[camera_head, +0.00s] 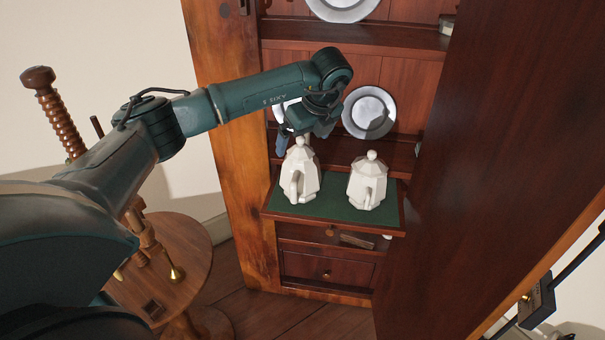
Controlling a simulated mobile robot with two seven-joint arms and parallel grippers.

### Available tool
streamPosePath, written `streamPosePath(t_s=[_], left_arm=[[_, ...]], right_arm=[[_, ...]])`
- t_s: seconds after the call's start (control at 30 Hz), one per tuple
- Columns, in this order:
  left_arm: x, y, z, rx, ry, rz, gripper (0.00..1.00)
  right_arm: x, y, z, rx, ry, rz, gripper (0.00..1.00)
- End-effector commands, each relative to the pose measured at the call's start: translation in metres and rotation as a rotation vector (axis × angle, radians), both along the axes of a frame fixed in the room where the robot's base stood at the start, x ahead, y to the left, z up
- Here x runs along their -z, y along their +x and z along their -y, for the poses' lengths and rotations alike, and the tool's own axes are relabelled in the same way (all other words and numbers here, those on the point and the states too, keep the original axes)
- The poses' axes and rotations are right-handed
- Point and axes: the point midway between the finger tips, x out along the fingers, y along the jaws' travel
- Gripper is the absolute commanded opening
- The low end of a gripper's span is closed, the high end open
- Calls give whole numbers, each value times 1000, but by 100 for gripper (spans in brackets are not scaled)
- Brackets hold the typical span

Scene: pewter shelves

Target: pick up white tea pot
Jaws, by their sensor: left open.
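Two white faceted tea pots stand upright on the green-topped pull-out shelf (333,217) of a wooden cabinet. The left tea pot (300,178) has its handle towards me, and the right tea pot (368,184) stands a little apart from it. My left arm reaches in from the left, and my left gripper (283,146) is open at the upper left of the left tea pot, pointing down. A blue-grey finger shows beside the lid; the other finger is mostly hidden. I cannot tell whether it touches the pot. My right gripper is not in view.
Pewter plates (369,112) stand on the shelves behind the pots. A large open wooden door (495,150) closes off the right side. A drawer (328,270) lies below. A round wooden table (180,262) stands at the lower left.

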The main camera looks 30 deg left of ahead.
Motion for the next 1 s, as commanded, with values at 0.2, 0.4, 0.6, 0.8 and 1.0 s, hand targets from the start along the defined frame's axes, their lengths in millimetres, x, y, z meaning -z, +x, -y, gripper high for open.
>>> streamPosePath(t_s=[0.2,0.4,0.6,0.8,1.0], left_arm=[[15,2,-6,0,-1,-1,100],[43,8,-18,0,-1,-4,100],[58,11,-24,1,-2,0,100],[58,12,-24,1,-2,0,100],[58,12,-24,2,-2,-1,85]], right_arm=[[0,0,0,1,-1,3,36],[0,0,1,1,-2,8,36],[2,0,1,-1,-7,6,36],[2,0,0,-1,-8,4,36],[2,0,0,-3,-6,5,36]])
